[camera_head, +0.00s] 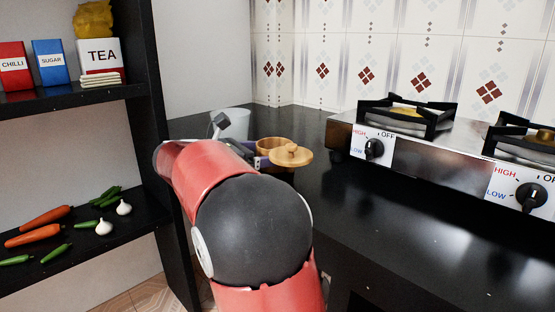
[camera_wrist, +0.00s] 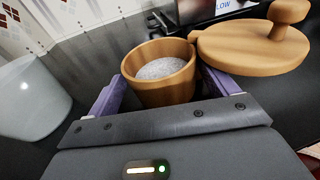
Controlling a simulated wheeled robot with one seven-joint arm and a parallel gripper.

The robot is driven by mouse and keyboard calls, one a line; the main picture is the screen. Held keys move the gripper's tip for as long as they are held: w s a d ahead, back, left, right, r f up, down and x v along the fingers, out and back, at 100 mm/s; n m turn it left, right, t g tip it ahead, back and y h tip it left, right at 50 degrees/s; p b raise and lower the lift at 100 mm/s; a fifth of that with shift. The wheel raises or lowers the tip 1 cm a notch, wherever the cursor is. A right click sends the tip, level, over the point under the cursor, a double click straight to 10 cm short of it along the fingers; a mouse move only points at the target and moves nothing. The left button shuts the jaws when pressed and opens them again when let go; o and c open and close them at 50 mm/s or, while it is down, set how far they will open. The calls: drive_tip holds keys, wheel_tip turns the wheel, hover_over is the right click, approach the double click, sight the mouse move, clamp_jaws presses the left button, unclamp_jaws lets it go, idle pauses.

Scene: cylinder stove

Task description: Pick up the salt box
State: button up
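The salt box is a round wooden pot (camera_wrist: 160,90) with white grains inside. Its round wooden lid (camera_wrist: 254,46), with a knob on top, is swung out to the right, leaving the pot open. In the head view the pot (camera_head: 268,148) and lid (camera_head: 291,157) show just beyond my arm, at the black counter. My gripper (camera_wrist: 162,78) has one purple finger on each side of the pot, very close to its wall. Whether the fingers press on it is not clear. The pot's underside is hidden, so I cannot tell whether it rests on the counter.
A pale grey cup (camera_wrist: 32,98) stands to the left of the pot. A stove (camera_head: 440,165) with knobs and burners is at the right. Shelves (camera_head: 75,97) at the left hold boxes and vegetables. The tiled wall is behind. The black counter (camera_head: 380,225) before the stove is clear.

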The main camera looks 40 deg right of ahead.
drive_tip(key=c, duration=1.1)
wheel_tip(320, 180, up, 20)
drive_tip(key=p, duration=0.4)
drive_tip(key=shift+p, duration=0.35)
